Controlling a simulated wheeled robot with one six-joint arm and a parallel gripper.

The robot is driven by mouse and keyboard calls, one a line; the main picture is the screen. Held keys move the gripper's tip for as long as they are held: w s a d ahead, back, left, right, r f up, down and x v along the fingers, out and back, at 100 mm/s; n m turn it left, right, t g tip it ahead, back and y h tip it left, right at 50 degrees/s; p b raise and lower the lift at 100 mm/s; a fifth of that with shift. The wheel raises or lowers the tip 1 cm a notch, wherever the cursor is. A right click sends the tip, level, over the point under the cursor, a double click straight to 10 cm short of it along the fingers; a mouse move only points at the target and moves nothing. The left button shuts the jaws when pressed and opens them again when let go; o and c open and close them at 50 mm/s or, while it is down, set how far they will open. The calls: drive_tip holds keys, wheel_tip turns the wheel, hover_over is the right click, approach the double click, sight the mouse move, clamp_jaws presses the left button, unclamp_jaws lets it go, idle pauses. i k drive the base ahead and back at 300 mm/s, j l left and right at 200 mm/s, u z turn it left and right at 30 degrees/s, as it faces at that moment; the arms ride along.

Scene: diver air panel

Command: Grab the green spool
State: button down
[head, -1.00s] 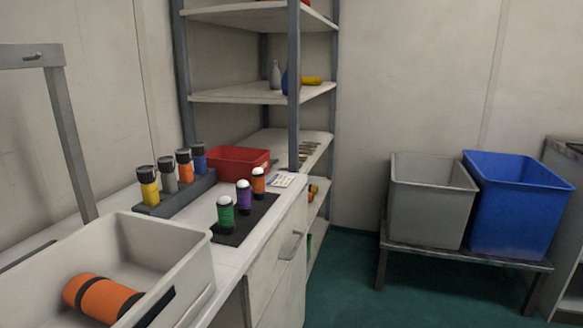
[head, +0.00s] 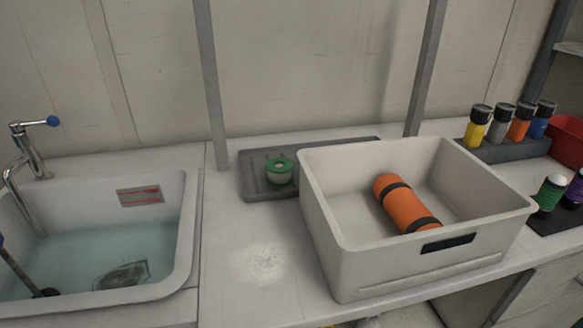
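My gripper is not in view.
A white bin (head: 425,262) holding an orange cylinder with dark bands (head: 405,204) stands on the counter. A water-filled sink (head: 180,240) with a tap (head: 30,150) is at left. Capped bottles stand in a rack (head: 508,150) at right. Counter (head: 225,290) before the tray is clear apart from a pale powdery patch.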

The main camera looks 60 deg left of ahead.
sight(279, 169)
drive_tip(key=u, duration=1.95)
